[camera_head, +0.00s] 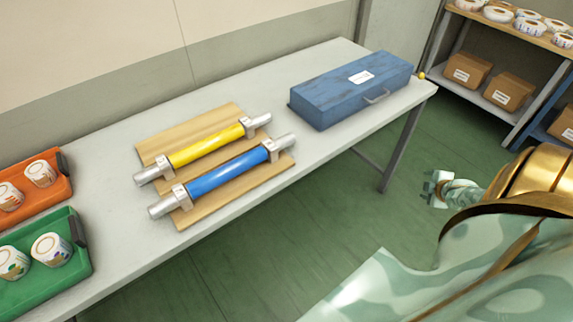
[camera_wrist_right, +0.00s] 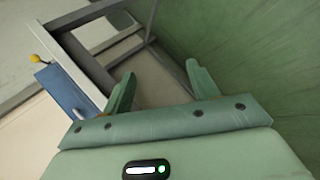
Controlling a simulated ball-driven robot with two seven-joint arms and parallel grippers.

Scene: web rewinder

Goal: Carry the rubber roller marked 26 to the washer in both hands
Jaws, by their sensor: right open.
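Two rollers lie side by side on wooden cradles on the table in the head view: a yellow roller (camera_head: 207,146) behind and a blue roller (camera_head: 228,172) in front. The number 26 cannot be read on either. My right gripper (camera_head: 436,189) is at the right, over the floor, well away from the rollers. In the right wrist view it (camera_wrist_right: 161,84) is open, with nothing between its fingers. My left gripper is out of view. No washer is seen.
A blue toolbox (camera_head: 335,95) stands on the grey table (camera_head: 110,130) right of the rollers. Orange (camera_head: 58,158) and green (camera_head: 85,262) bins with labelled rolls are at the left. A shelf (camera_head: 490,100) with boxes stands back right. Green floor is clear in front.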

